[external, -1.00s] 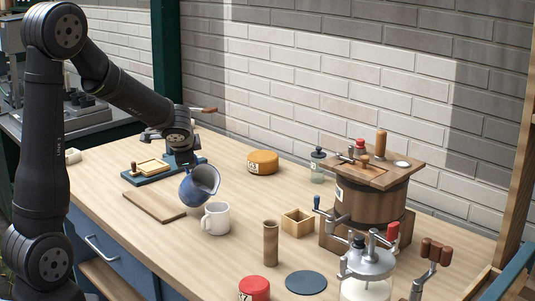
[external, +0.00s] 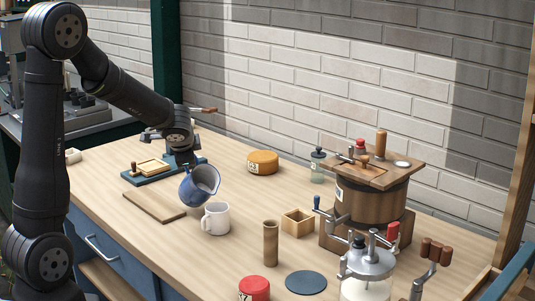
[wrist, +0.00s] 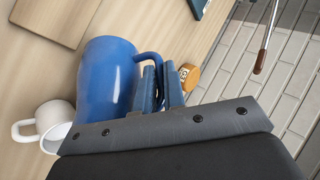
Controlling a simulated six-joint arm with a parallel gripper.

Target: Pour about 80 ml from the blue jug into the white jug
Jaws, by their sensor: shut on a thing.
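My gripper (wrist: 160,88) is shut on the blue jug's handle. The white jug (external: 215,219) stands upright on the table just below and right of the blue jug's mouth. No stream of liquid can be made out, and the level inside either jug cannot be seen.
A wooden board (external: 154,206) lies left of the jugs. A blue tray with a wooden mould (external: 150,168) is behind it. A wooden cylinder (external: 270,243), a small wooden box (external: 297,223) and an orange round tin (external: 262,162) stand to the right. The churn (external: 369,200) stands further right.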

